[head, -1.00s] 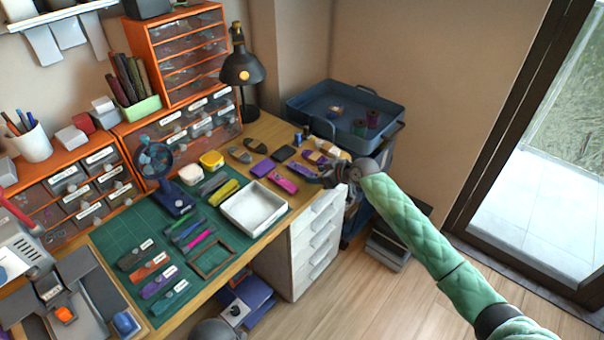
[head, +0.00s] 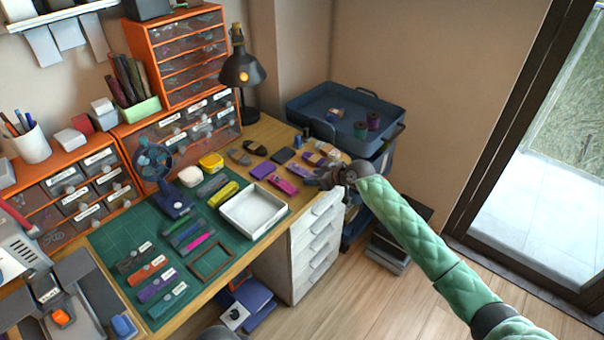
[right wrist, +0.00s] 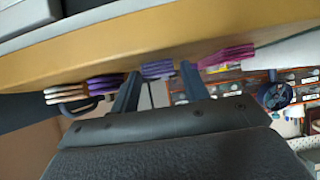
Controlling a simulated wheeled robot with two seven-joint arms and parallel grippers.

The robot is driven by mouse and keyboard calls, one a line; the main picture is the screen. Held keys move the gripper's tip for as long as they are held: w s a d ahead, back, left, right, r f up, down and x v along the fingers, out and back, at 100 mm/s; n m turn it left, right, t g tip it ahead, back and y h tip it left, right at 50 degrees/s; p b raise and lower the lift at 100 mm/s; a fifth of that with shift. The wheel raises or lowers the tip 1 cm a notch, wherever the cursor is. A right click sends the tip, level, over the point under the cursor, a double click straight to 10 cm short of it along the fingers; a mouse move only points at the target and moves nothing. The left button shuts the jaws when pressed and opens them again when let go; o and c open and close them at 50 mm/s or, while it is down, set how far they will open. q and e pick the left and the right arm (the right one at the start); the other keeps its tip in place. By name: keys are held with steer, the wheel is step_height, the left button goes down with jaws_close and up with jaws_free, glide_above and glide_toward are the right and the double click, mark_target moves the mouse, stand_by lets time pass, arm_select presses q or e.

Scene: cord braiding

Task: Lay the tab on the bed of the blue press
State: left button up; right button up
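Several flat tab-like pieces lie at the right end of the desk: a purple one (head: 262,170), a magenta one (head: 284,186) and others; I cannot tell which is the tab. My right gripper (head: 322,179) is beside them at the desk's right edge. In the right wrist view its two fingers (right wrist: 160,85) are apart with nothing gripped; a purple stack (right wrist: 157,68) shows beyond and between them. Grey fixtures at the lower left carry an orange knob (head: 60,316) and a blue part (head: 123,326); I cannot tell whether this is the blue press. My left gripper is not visible.
A white tray (head: 281,217) stands on the desk left of my right gripper. A dark blue fan-like device (head: 177,205) stands on the green mat (head: 112,231). A blue bin (head: 300,106) stands behind the gripper. Floor is clear at the lower right.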

steer(key=c, duration=0.5)
steer(key=shift+r+p, duration=1.8)
steer(key=shift+r, duration=1.2)
